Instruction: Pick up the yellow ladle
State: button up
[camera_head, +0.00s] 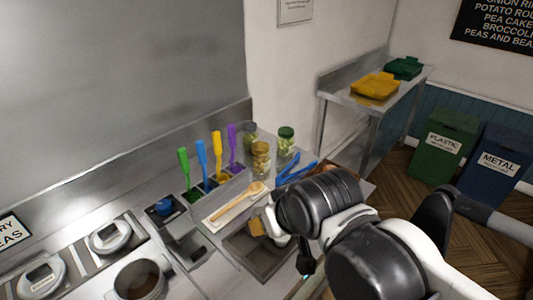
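The yellow ladle shows as an upright yellow handle (216,145) in a row of utensils. It stands between a blue handle and a purple one, in a metal holder on the counter. Its lower end is mostly hidden in the holder. My arm reaches in from the lower right, over the counter. My gripper (305,261) seems to be the small dark part below the wrist, to the right of and nearer than the ladle, apart from it. My wrist hides most of it, so its fingers cannot be made out.
Green (184,168), blue (202,155) and purple (232,143) handles stand close around the ladle. A wooden spoon (238,204) lies on a pale tray in front. Glass jars (261,157) and blue tongs (296,172) are to the right. A round pot (140,279) sits front left.

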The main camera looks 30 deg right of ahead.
aim_at(222, 178)
jog(key=i+l+u, duration=0.25)
jog(key=l, duration=0.2)
jog(key=l+u, duration=0.25)
jog(key=l, duration=0.15)
jog(key=l+u, duration=0.2)
jog(key=l, duration=0.3)
jog(key=i, duration=0.05)
